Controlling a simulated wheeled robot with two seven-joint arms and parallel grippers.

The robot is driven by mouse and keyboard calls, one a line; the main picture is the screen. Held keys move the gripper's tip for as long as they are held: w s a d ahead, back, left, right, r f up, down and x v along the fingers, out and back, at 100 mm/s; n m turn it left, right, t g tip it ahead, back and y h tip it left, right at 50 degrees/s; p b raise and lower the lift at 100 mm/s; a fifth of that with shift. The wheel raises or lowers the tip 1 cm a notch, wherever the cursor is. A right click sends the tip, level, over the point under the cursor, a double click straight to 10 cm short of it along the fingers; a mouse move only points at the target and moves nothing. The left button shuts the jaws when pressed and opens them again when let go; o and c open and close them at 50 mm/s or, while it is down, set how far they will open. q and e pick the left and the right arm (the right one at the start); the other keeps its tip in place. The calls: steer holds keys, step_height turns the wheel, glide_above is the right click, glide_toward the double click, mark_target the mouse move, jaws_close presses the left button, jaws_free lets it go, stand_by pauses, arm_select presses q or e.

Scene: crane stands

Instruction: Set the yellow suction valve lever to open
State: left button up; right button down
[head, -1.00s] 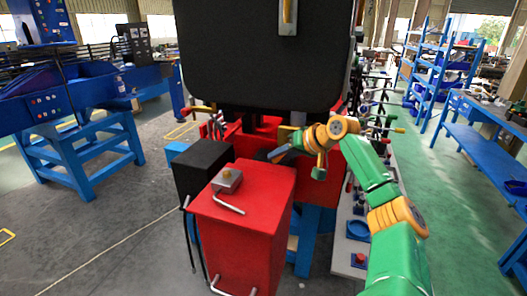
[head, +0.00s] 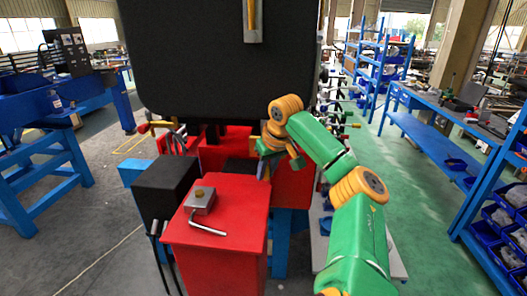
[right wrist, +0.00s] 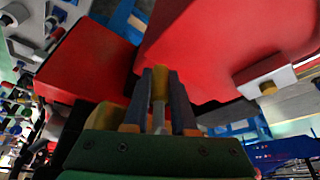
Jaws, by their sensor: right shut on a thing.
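The yellow suction valve lever (right wrist: 159,82) shows in the right wrist view as a yellow bar between the two fingers. My right gripper (right wrist: 160,90) is shut on it, with a dark finger on each side. In the head view my right gripper (head: 264,165) is low beside the red machine parts, just behind the red cabinet, and my own wrist mostly covers it. The lever cannot be made out there. The valve body and how far the lever is turned are hidden. My left gripper is in no view.
A red cabinet (head: 222,205) with a small metal box (head: 201,200) on top and a black box (head: 165,186) stand in front. A large black panel (head: 215,70) hangs above. Blue shelving (head: 375,75) and a blue bench (head: 425,115) line the right; green floor between is free.

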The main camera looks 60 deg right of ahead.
mark_target(268, 167)
steer(key=shift+s+f, duration=0.1)
steer(key=shift+f, duration=0.05)
steer(key=c, duration=1)
jaws_free()
steer(key=p+v, duration=0.1)
steer(key=v, duration=0.6)
